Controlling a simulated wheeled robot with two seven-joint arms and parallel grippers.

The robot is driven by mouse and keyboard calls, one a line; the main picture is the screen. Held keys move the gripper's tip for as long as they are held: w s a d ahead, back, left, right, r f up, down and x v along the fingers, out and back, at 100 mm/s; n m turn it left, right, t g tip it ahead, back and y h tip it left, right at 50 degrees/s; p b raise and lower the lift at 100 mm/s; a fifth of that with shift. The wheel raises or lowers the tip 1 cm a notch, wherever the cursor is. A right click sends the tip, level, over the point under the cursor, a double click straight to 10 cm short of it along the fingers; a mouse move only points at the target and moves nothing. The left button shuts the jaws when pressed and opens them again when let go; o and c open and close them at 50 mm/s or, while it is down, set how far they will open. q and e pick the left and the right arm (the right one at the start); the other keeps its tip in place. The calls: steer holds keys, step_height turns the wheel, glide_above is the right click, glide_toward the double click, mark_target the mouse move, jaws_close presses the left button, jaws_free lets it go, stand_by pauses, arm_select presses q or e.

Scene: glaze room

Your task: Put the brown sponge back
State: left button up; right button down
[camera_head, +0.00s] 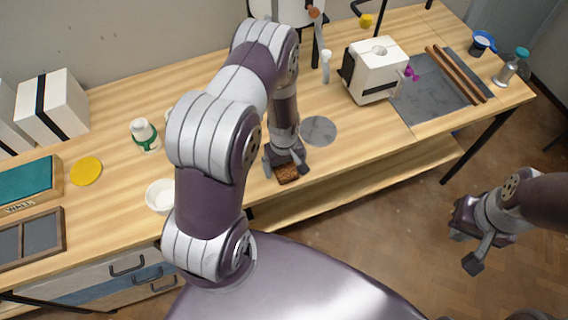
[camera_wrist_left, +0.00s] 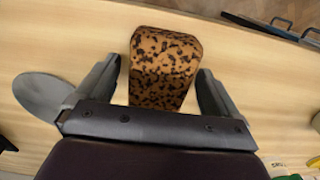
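The brown sponge (camera_head: 287,174), mottled with dark spots, lies near the front edge of the wooden table. In the left wrist view the sponge (camera_wrist_left: 163,68) sits between the two fingers of my left gripper (camera_wrist_left: 158,90), with a gap on each side. That gripper (camera_head: 285,160) is open and low over the sponge in the head view, partly covering it. My right gripper (camera_head: 466,248) is open and empty, off to the right, in front of the table over the floor.
A grey disc (camera_head: 319,130) lies just behind the sponge. A white bowl (camera_head: 161,196), yellow disc (camera_head: 86,171), white-green bottle (camera_head: 144,134), teal block in a tray (camera_head: 58,183) and divided tray (camera_head: 62,232) stand left. A white machine (camera_head: 375,72) and grey slab (camera_head: 426,92) are right.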

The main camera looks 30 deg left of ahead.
arm_select(q)
steer(key=shift+r, duration=0.25)
step_height(320, 180, up, 10)
steer(key=r, duration=0.1)
steer(key=s+d+r+m+t, duration=0.1)
steer(key=s+d+r+m, duration=0.4)
steer(key=s+r+m, duration=0.3)
step_height(320, 180, up, 4)
steer(key=shift+s+d+f+m+b, duration=0.2)
steer(key=shift+s+m+b, duration=0.25)
steer(key=shift+m, duration=0.65)
steer(key=shift+s, duration=0.1)
